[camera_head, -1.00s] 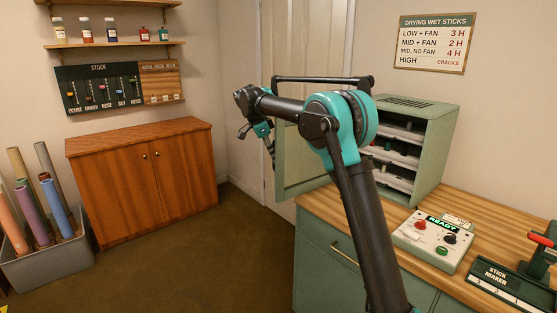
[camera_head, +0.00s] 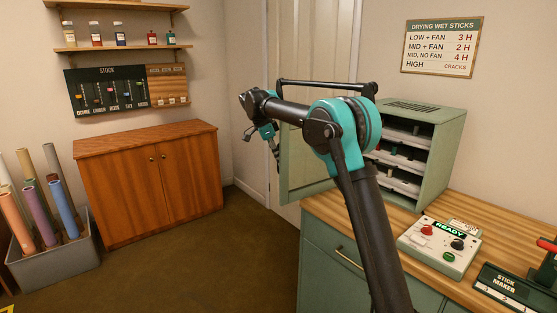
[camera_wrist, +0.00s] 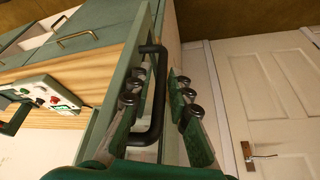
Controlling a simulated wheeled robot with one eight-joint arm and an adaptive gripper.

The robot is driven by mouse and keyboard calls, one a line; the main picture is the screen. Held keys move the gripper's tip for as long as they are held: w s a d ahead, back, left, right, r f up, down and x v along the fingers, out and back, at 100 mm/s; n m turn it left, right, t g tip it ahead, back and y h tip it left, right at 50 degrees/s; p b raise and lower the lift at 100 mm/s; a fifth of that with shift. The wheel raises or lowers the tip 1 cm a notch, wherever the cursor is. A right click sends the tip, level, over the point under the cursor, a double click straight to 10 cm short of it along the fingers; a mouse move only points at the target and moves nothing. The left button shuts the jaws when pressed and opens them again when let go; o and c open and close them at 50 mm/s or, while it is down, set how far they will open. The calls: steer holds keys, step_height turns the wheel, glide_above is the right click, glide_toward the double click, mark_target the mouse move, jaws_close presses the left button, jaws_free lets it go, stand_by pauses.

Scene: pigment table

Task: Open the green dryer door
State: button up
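The green dryer (camera_head: 424,165) stands on the counter at the right, its front open and its loaded shelves showing. Its green door (camera_head: 297,183) is swung out to the left, partly hidden behind my arm. My gripper (camera_head: 262,137) is at the door's far left side, small in the head view. In the wrist view my gripper (camera_wrist: 158,98) has its two fingers apart, with a clear gap between them. The black door handle (camera_wrist: 160,78) runs between the fingers, nearer the left one. Firm contact cannot be told. The door's green edge (camera_wrist: 112,85) lies beside it.
A control box (camera_head: 439,245) marked READY and a stick maker (camera_head: 510,287) sit on the wooden counter. A brown cabinet (camera_head: 150,190) and a grey bin (camera_head: 55,262) of coloured rolls are at the left. The floor (camera_head: 215,245) between is clear.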

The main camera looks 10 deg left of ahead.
steer(key=v, duration=1.1)
steer(key=shift+r, duration=0.4)
steer(key=shift+a, duration=0.1)
